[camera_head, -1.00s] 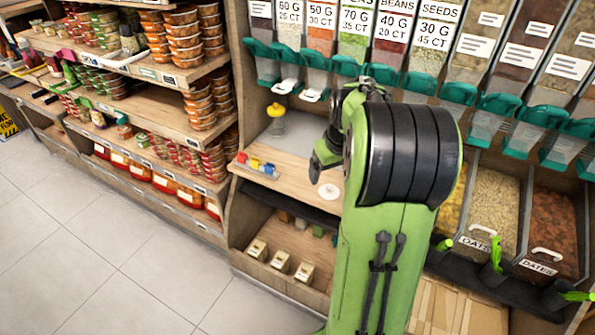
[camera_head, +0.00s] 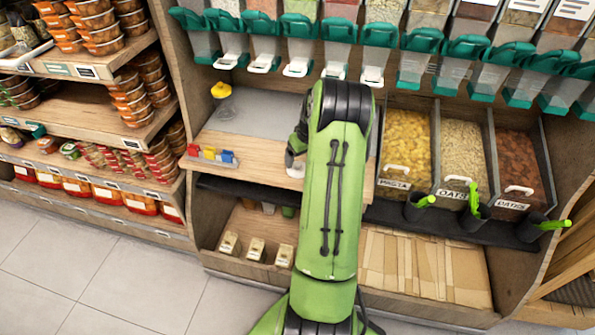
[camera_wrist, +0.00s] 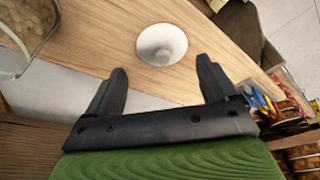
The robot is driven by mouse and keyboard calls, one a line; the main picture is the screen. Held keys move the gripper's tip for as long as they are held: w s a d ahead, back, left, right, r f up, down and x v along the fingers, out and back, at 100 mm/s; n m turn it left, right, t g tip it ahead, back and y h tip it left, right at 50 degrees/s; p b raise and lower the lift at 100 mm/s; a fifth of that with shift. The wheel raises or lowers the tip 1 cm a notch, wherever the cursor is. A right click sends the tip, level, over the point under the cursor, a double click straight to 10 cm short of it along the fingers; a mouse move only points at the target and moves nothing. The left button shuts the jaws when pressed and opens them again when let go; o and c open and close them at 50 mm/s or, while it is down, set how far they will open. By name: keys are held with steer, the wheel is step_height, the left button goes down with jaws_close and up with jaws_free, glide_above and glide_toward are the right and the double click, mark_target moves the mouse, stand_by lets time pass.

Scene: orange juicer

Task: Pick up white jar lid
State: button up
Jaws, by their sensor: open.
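The white jar lid (camera_wrist: 162,45) is a round white disc with a slightly darker, greyish middle. It lies flat on the wooden counter (camera_wrist: 110,40) in the wrist view. My gripper (camera_wrist: 161,82) is open, with its two dark fingers apart and nothing between them. The lid lies just beyond the fingertips, roughly centred between them. In the head view a pale edge of the lid (camera_head: 294,170) shows beside my arm on the counter. My arm hides most of the lid and the gripper there.
A glass container (camera_wrist: 22,35) stands at the upper left in the wrist view. In the head view, a yellow-topped juicer (camera_head: 222,91) and small red, yellow and blue items (camera_head: 212,154) are on the counter's left. Dispensers (camera_head: 300,45) hang above; food bins (camera_head: 405,150) stand right.

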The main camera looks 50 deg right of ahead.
mark_target(299, 166)
steer(key=b+x, duration=0.2)
steer(key=x, duration=0.3)
steer(key=shift+w+a+f, duration=0.1)
steer(key=shift+a+f, duration=0.05)
steer(key=c, duration=0.9)
steer(key=shift+a, duration=0.15)
steer(key=c, duration=0.7)
jaws_close()
